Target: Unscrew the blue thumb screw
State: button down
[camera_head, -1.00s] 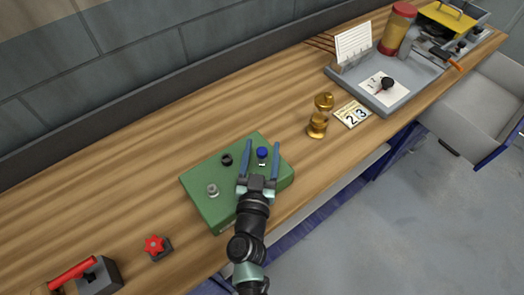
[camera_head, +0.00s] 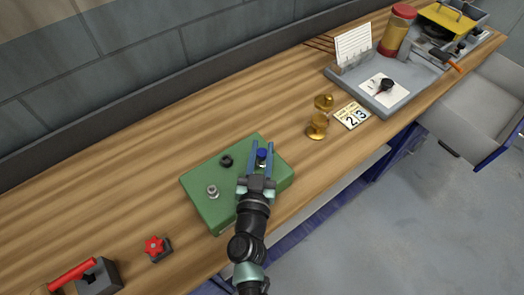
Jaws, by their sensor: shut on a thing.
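The blue thumb screw (camera_head: 262,153) stands at the back right of the top of a green box (camera_head: 208,207) on the wooden bench. My gripper (camera_head: 262,155) reaches over the box from the front, with its two blue fingers closed in on either side of the blue screw head. The fingers hide the sides of the screw. A black knob (camera_head: 226,160) and a silver screw (camera_head: 213,192) also stand on the box top, to the left of my gripper.
A red star knob (camera_head: 154,246) and a red-handled block (camera_head: 97,276) stand at the front left. A brass hourglass-shaped piece (camera_head: 319,117), a number card (camera_head: 353,115) and a grey tray (camera_head: 398,103) lie to the right. The bench behind the box is clear.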

aim_at(262, 152)
notch_tip(262, 152, up, 10)
jog(key=p, duration=0.8)
